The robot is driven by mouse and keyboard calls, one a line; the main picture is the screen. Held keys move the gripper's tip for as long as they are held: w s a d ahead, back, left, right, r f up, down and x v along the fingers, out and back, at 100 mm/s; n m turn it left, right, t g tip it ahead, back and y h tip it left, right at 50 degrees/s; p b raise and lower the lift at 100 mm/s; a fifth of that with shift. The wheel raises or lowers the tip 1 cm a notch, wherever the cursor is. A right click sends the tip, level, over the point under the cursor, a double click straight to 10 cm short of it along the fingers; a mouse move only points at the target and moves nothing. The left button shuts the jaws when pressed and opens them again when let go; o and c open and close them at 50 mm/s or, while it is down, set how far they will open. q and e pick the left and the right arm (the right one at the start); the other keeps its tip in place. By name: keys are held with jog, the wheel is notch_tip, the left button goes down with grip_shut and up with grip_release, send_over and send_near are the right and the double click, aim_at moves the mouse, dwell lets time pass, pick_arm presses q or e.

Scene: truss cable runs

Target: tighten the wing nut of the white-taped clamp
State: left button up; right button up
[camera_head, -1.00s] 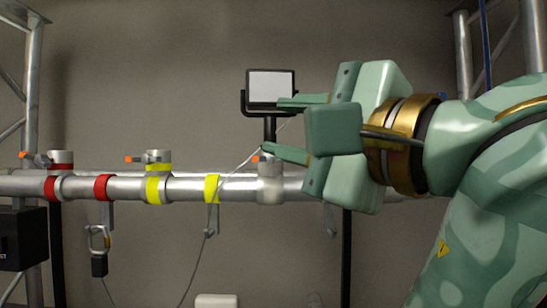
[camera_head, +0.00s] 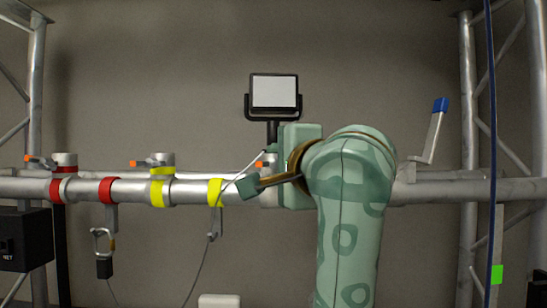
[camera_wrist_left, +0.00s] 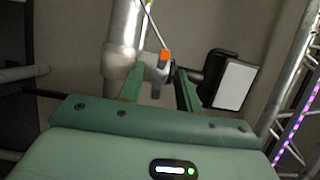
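The white-taped clamp (camera_head: 268,196) sits on the horizontal pipe, right of the yellow-taped parts, and is mostly hidden behind my left wrist in the head view. Its orange wing nut (camera_head: 261,164) shows just above the pipe. In the left wrist view the orange wing nut (camera_wrist_left: 165,56) lies just beyond and between the two fingertips. My left gripper (camera_wrist_left: 160,74) is open there, its fingers apart; I see no contact with the nut. In the head view my left gripper (camera_head: 285,160) is at the clamp, its fingers largely hidden. My right gripper is not in view.
Red-taped (camera_head: 64,160) and yellow-taped (camera_head: 160,160) clamps stand farther left on the pipe (camera_head: 130,190). A screen-like lamp (camera_head: 273,92) stands behind the clamp. A thin cable (camera_head: 205,262) hangs from the pipe. A blue-tipped lever (camera_head: 436,125) rises at the right.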

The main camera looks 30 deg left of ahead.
pick_arm(q)
jog(key=shift+x, duration=1.1)
jog(key=shift+d, duration=0.1)
jog(key=shift+c, duration=0.9)
grip_shut()
jog(key=shift+f, duration=0.1)
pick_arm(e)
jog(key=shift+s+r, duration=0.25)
